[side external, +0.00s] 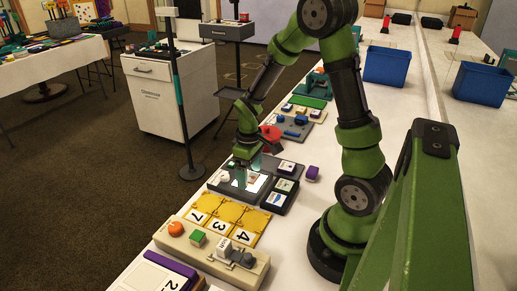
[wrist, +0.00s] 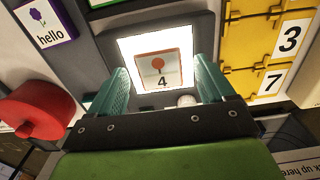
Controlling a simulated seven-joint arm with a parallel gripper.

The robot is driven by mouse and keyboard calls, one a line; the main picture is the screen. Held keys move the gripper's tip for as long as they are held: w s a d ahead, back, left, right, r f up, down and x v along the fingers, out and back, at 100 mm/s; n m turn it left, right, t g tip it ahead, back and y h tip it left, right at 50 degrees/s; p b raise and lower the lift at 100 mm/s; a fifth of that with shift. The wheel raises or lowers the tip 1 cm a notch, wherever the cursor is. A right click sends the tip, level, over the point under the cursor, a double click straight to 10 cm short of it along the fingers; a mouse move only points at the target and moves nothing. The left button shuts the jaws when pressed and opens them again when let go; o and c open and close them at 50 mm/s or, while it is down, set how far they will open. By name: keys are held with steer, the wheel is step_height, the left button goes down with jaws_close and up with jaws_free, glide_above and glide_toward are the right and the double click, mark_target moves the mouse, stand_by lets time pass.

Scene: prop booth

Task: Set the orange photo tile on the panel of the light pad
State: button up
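The light pad (side external: 222,190) is a dark grey slab with a bright white panel (side external: 258,184). The tile appears to lie flat within the panel's edges. My gripper (wrist: 163,68) is open above it, its teal fingers apart on either side, with a gap between each finger and the tile. In the side external view my gripper (side external: 248,160) is low over the pad and its fingers partly hide the panel.
A purple "hello" tile (wrist: 46,22) and a red rounded thing (wrist: 36,108) lie to the left in the wrist view. Yellow frames with number cards (side external: 225,213) stand in front of the pad. Picture tiles (side external: 285,185) sit at its right, near a purple block (side external: 312,173).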

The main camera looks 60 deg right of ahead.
steer(key=shift+r, duration=0.15)
step_height(320, 180, up, 17)
stand_by(0.5)
steer(key=shift+f, duration=0.2)
steer(key=s+a+r+m+t+y, duration=0.1)
steer(key=s+a+r+m+t, duration=0.1)
steer(key=a, duration=0.5)
steer(key=s+a+r+m+t+y, duration=0.1)
steer(key=s+a+r+m+t, duration=0.1)
steer(key=s+a+t, duration=0.2)
steer(key=a+t, duration=0.1)
steer(key=a, duration=0.2)
steer(key=shift+s+a+r, duration=0.15)
steer(key=shift+s+r, duration=0.05)
steer(key=shift+r, duration=0.1)
